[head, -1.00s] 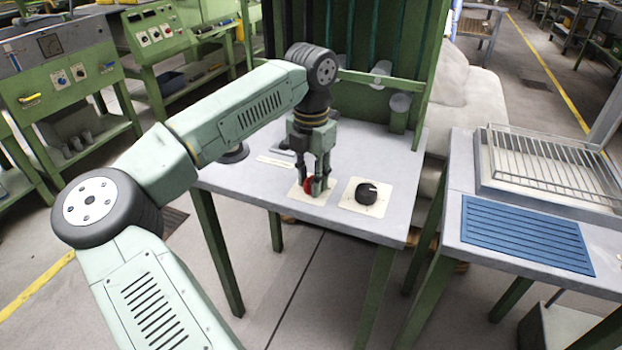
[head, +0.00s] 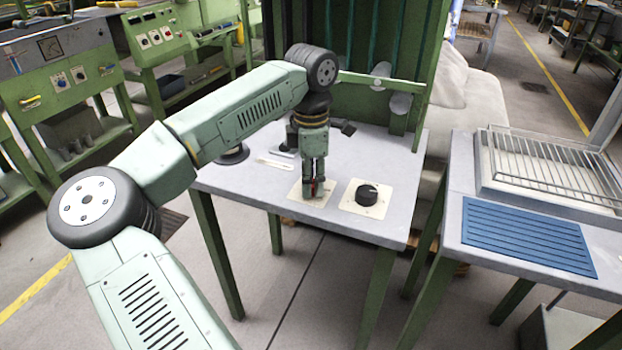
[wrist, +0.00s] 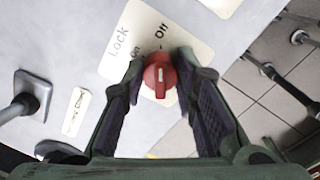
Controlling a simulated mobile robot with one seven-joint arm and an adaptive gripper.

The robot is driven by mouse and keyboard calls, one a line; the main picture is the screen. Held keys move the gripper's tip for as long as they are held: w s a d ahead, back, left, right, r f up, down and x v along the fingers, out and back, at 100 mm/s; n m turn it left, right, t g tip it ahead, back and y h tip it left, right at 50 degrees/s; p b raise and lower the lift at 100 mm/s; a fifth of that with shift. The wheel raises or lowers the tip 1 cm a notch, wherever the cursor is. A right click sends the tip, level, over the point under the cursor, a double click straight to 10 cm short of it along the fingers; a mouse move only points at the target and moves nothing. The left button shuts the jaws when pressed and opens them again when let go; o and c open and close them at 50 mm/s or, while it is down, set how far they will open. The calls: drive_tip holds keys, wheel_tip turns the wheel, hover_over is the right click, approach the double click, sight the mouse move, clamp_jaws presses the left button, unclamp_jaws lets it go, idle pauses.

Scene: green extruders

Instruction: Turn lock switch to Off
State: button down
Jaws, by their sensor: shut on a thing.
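The lock switch is a red knob (wrist: 159,80) on a cream plate (wrist: 118,45) marked Lock, On and Off. In the wrist view its white line points roughly up the picture, towards the dash by Off. My gripper (wrist: 158,72) has one finger on each side of the knob and is shut on it. In the head view my gripper (head: 313,190) points straight down over the plate (head: 298,194) on the grey table.
A black dial (head: 366,195) on its own cream plate sits just right of my gripper. A labelled strip (wrist: 76,112) and a grey lever fitting (wrist: 30,95) are on the other side. The table's front edge is close. A second table (head: 450,215) stands to the right.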

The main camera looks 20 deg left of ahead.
sight(312, 178)
drive_tip(key=shift+m, duration=0.3)
drive_tip(key=c, duration=1.2)
unclamp_jaws()
drive_tip(key=shift+c, duration=0.2)
drive_tip(key=shift+r, duration=0.1)
wheel_tip(312, 178, up, 12)
drive_tip(key=shift+d, duration=0.1)
